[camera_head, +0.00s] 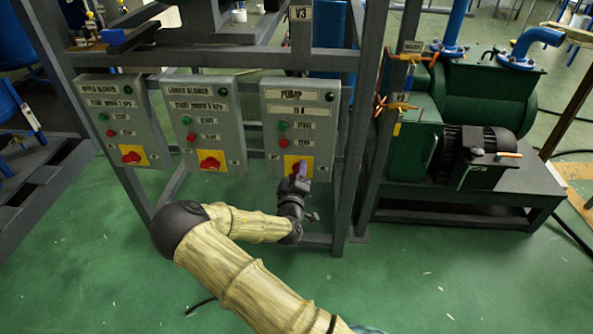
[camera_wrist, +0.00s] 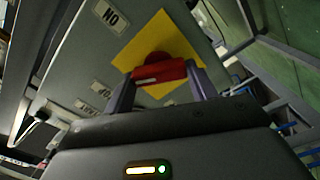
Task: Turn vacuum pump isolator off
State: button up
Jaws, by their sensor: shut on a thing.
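The pump isolator is a red rotary knob on a yellow plate, low on the grey panel labelled PUMP (camera_head: 300,110). In the head view my gripper (camera_head: 300,172) is at this yellow plate (camera_head: 289,163) and hides most of the knob. In the wrist view the red knob (camera_wrist: 160,73) sits between the two fingers of my gripper (camera_wrist: 160,84), in front of the yellow plate (camera_wrist: 165,35). The fingers are shut on the knob, one at each end of its handle. A "NO" label (camera_wrist: 111,16) is beside the plate.
Two similar panels, the upper blower (camera_head: 115,115) and the lower blower (camera_head: 203,115), are to the left, each with a red knob on yellow. A grey frame post (camera_head: 375,150) stands right of the pump panel. The green pump (camera_head: 490,95) is farther right.

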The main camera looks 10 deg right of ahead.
jog(key=n+p, duration=0.1)
jog(key=n, duration=0.4)
jog(key=shift+a+f+n+p, duration=0.1)
jog(key=shift+f+n+p, duration=0.05)
jog(key=shift+n+p, duration=0.2)
dwell(0.3)
jog(key=o, duration=1)
jog(key=shift+s, duration=0.1)
jog(key=p+v, duration=0.2)
jog(key=v, duration=1.5)
jog(key=shift+s, duration=0.15)
